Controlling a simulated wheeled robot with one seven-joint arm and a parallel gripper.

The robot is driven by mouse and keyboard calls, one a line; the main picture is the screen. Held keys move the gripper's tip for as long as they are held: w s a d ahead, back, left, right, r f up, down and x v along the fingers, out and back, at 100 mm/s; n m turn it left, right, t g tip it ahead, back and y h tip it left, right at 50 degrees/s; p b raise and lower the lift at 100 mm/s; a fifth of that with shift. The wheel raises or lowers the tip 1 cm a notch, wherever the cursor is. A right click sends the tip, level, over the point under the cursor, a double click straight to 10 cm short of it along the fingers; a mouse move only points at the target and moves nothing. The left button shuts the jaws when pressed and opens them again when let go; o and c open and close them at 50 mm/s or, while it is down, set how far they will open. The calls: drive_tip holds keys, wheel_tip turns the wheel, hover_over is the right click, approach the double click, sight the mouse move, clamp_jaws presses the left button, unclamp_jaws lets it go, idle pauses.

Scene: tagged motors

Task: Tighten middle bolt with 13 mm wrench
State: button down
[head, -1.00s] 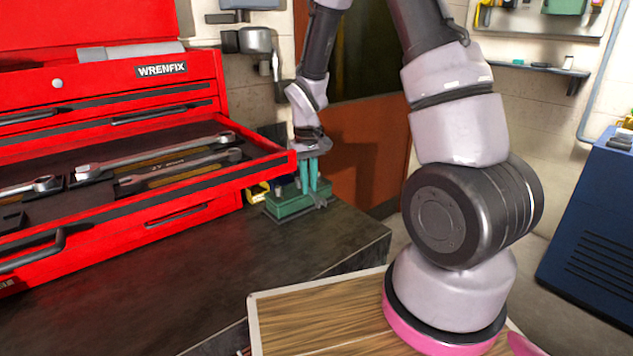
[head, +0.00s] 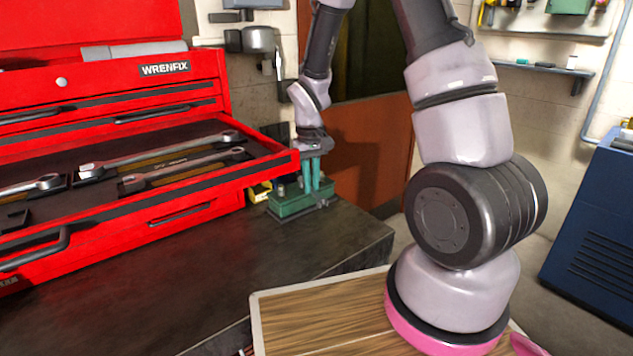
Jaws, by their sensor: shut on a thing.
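My gripper (head: 312,182) points down at the far end of the dark workbench, its two teal fingers close together. It is shut on a small grey tool at the fingertips, which looks like a wrench, though it is too small to read its size. The fingers are over the right part of a green motor block (head: 290,207). The bolts are too small or hidden to tell apart, and I cannot tell whether the tool sits on the middle one. Several other wrenches lie in the open red drawer, including a long one (head: 160,152) and a shorter one (head: 185,168).
The red tool chest (head: 110,95) fills the left, its open drawer reaching close to my gripper. The front of the workbench (head: 200,265) is clear. A yellow-and-dark item (head: 259,192) is beside the green block. A blue cabinet (head: 590,230) stands at the right.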

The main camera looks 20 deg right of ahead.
drive_tip(key=shift+d+f+n, duration=0.15)
drive_tip(key=shift+d+n, duration=0.05)
drive_tip(key=shift+n, duration=0.1)
idle(1.0)
drive_tip(key=shift+s+a+f, duration=0.1)
drive_tip(key=shift+a, duration=0.1)
idle(0.4)
idle(0.5)
drive_tip(key=shift+d, duration=0.2)
idle(0.3)
drive_tip(key=shift+r, duration=0.25)
idle(0.5)
drive_tip(key=shift+r, duration=0.35)
drive_tip(key=shift+r, duration=0.3)
drive_tip(key=shift+r, duration=0.95)
